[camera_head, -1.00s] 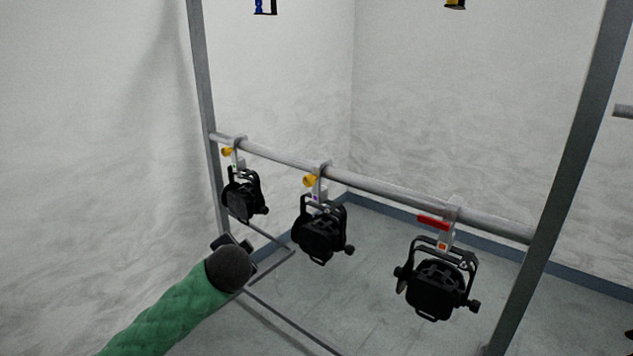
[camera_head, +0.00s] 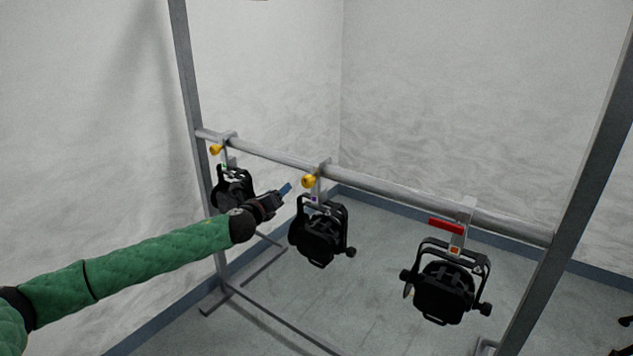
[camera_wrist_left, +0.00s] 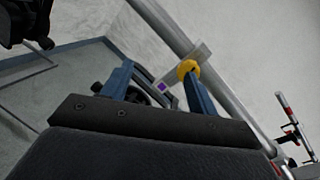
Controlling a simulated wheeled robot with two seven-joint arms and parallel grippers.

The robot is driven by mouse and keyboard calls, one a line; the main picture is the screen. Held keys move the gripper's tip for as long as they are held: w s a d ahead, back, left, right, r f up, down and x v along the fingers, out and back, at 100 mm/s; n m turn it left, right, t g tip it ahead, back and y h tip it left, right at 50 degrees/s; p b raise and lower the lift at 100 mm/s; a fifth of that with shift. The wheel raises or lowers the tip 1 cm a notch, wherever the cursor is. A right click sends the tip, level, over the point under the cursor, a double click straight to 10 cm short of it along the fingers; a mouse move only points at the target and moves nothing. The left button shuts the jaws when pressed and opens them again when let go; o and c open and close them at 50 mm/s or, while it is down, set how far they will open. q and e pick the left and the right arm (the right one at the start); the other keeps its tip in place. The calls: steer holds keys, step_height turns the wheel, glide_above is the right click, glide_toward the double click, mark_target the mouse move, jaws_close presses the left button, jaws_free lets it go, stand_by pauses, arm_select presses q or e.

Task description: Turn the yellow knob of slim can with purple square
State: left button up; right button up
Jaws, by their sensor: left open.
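The slim can with the purple square (camera_head: 320,232) hangs from the rail in the middle of the head view. Its yellow knob (camera_head: 308,181) sticks out to the left just below the rail. The purple square (camera_head: 314,199) is on its clamp. My left gripper (camera_head: 285,190) is open and empty, a little left of the knob and apart from it. In the left wrist view the yellow knob (camera_wrist_left: 187,68) shows beyond the tip of the right finger, and the purple square (camera_wrist_left: 160,86) shows between the blue fingers (camera_wrist_left: 154,78). My right gripper is out of view.
The grey rail (camera_head: 390,194) runs between two upright posts. A can with a yellow knob (camera_head: 216,150) hangs behind my left forearm. A can with a red handle (camera_head: 446,226) and orange square hangs at right. The floor below is mostly clear.

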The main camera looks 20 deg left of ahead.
mark_target(305, 182)
arm_select(q)
steer(key=w+d+m+h, duration=0.1)
steer(key=w+d+m, duration=0.1)
steer(key=m, duration=0.1)
steer(key=w+d+m+h+p, duration=0.1)
steer(key=w+d+m, duration=0.1)
steer(key=m, duration=0.1)
steer(key=w+d+m+h+p, duration=0.1)
steer(key=w+d+m+h, duration=0.1)
steer(key=d, duration=0.1)
steer(key=shift+w+r+m, duration=0.35)
steer(key=shift+m, duration=0.05)
arm_select(e)
step_height(305, 182, down, 9)
steer(key=w, duration=0.1)
arm_select(q)
steer(key=shift+c, duration=0.5)
arm_select(e)
steer(key=shift+w, duration=0.15)
arm_select(q)
steer(key=c, duration=0.9)
steer(key=shift+n, duration=0.3)
arm_select(e)
steer(key=shift+f, duration=0.1)
